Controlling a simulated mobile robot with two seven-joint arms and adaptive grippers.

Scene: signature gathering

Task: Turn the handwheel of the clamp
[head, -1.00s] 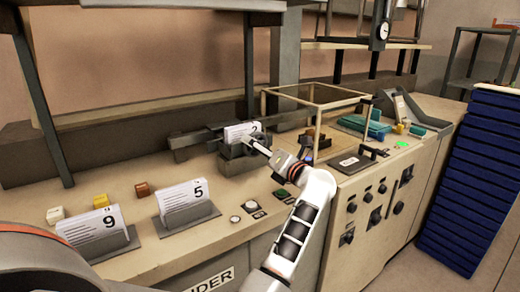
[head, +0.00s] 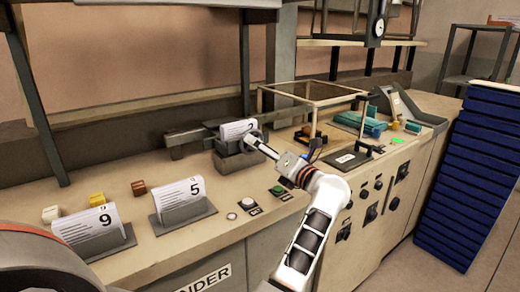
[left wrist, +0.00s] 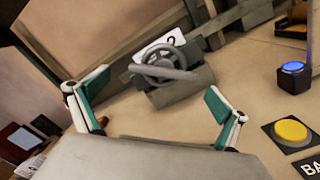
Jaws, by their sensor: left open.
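The clamp (left wrist: 180,90) sits on the beige bench with a grey spoked handwheel (left wrist: 165,65) on its front. In the head view the clamp (head: 236,160) is partly behind my left arm. My right gripper is not in view.
A yellow button (left wrist: 291,131) and a blue-lit button (left wrist: 293,68) lie right of the clamp. Blue stacked trays (head: 470,180) are at the right.

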